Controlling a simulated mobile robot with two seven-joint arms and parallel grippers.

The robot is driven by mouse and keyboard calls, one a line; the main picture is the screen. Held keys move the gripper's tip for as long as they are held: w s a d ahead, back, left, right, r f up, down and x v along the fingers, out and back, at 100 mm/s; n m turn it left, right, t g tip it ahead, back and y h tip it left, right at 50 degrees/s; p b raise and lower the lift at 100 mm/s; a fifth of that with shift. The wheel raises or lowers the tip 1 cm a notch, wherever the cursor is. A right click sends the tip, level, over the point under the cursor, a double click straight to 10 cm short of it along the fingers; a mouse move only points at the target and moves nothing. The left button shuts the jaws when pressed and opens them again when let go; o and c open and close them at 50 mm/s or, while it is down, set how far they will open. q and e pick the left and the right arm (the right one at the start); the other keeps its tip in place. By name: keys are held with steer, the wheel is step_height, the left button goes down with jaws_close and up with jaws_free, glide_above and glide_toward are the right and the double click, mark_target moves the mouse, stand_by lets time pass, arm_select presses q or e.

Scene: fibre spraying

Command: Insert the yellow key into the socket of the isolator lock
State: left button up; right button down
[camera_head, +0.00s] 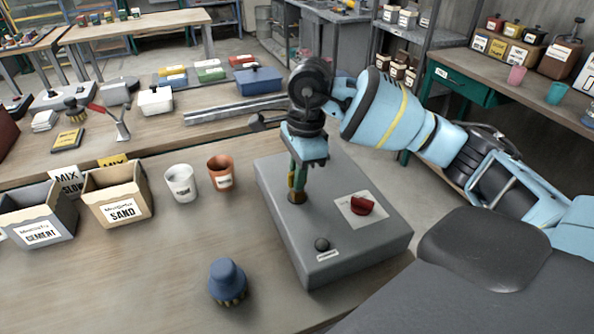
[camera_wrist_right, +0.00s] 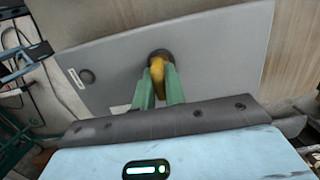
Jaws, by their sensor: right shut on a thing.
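The isolator lock is a grey box (camera_head: 292,245) on the table in the head view, with a dark red switch (camera_head: 362,205) on a pale plate and a black knob (camera_head: 321,244). Its round brownish socket (camera_head: 296,197) is on the top face; it also shows in the wrist view (camera_wrist_right: 160,54). My right gripper (camera_head: 297,184) points down over the socket, its green fingers shut on the yellow key (camera_wrist_right: 157,74). The key's lower end meets the socket ring in both views; how deep it sits is hidden. My left gripper is not in view.

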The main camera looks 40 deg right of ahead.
steer(key=shift+f, duration=0.35)
steer(key=c, duration=1.4)
jaws_free()
steer(key=shift+o, duration=0.2)
steer(key=shift+s+d+r, duration=0.1)
steer(key=shift+d+r, duration=0.05)
steer(key=shift+r, duration=1.15)
steer(key=shift+d+r, duration=0.15)
steer(key=shift+r, duration=1.2)
steer(key=shift+s+d+r, duration=0.1)
steer(key=shift+d+r, duration=0.05)
steer(key=shift+r, duration=1.15)
